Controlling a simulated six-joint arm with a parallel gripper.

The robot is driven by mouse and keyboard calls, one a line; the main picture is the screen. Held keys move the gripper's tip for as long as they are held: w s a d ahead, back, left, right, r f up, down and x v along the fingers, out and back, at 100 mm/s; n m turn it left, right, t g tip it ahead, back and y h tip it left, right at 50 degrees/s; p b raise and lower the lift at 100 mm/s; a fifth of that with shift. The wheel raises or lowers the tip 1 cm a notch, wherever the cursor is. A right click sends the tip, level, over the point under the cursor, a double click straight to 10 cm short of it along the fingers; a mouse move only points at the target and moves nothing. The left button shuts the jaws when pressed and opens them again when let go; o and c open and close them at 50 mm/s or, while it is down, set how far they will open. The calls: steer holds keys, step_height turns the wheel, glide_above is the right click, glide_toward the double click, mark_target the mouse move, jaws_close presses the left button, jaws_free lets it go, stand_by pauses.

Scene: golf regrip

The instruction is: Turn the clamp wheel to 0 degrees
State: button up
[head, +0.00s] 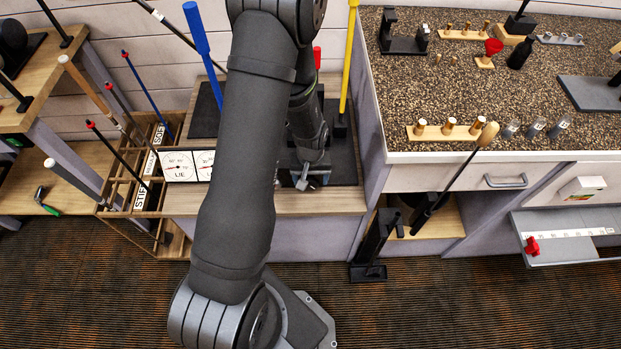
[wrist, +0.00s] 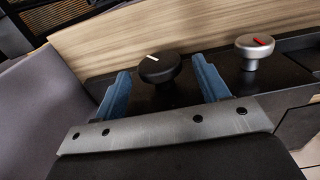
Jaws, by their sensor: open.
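A black round wheel (wrist: 159,68) with a short white line on its top stands on a dark base in the wrist view. The white line lies slantwise in the picture; no degree scale shows beside it. A silver knob (wrist: 254,50) with a red line stands to its right on the same base. No label tells which one is the clamp wheel. My gripper (wrist: 163,82) is open, with one blue finger on each side of the black wheel and gaps visible. In the head view my gripper (head: 309,180) is low over the bench, and the wheel cannot be made out there.
A white LIE gauge (head: 178,167) stands left of my arm. A blue-gripped club (head: 203,50) and a yellow-gripped club (head: 347,60) rise near the arm. A speckled counter (head: 470,100) with several small items stands to the right.

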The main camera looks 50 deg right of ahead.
steer(key=shift+f, duration=0.4)
steer(key=c, duration=1)
steer(key=shift+a+f+g+h, duration=0.1)
steer(key=shift+a+g+h, duration=0.25)
steer(key=shift+g+h, duration=0.5)
steer(key=shift+w+g+h, duration=0.1)
steer(key=shift+g+h, duration=0.15)
steer(key=shift+g, duration=0.1)
steer(key=o, duration=1)
steer(key=shift+w, duration=0.1)
steer(key=shift+d, duration=0.1)
